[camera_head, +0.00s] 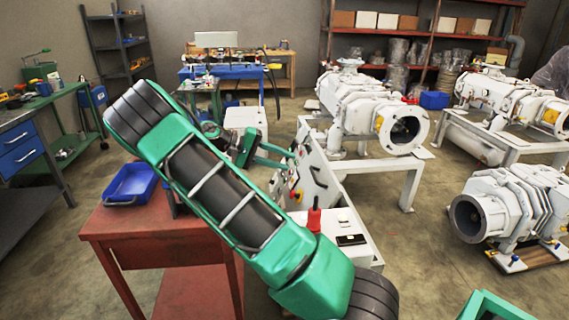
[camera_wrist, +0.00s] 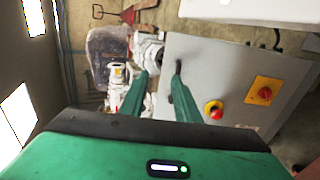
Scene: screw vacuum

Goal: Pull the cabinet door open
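The grey cabinet door (camera_head: 312,203) is in the middle of the head view, partly hidden by my arm. Its front also fills the right of the wrist view (camera_wrist: 225,75), with a yellow switch (camera_wrist: 263,90) and a red button (camera_wrist: 213,109). The black door handle (camera_head: 319,178) shows beside the fingers; in the wrist view the handle (camera_wrist: 178,67) is by the tip of the right finger. My gripper (camera_head: 289,158) is open, with a clear gap between its green fingers (camera_wrist: 161,77). I cannot tell whether the finger touches the handle. The door looks closed.
A red table (camera_head: 150,222) with a blue tray (camera_head: 132,184) stands left of the cabinet. A white pump (camera_head: 365,108) on a stand is behind it, and another pump (camera_head: 510,203) lies at the right. The floor (camera_head: 435,255) between is open.

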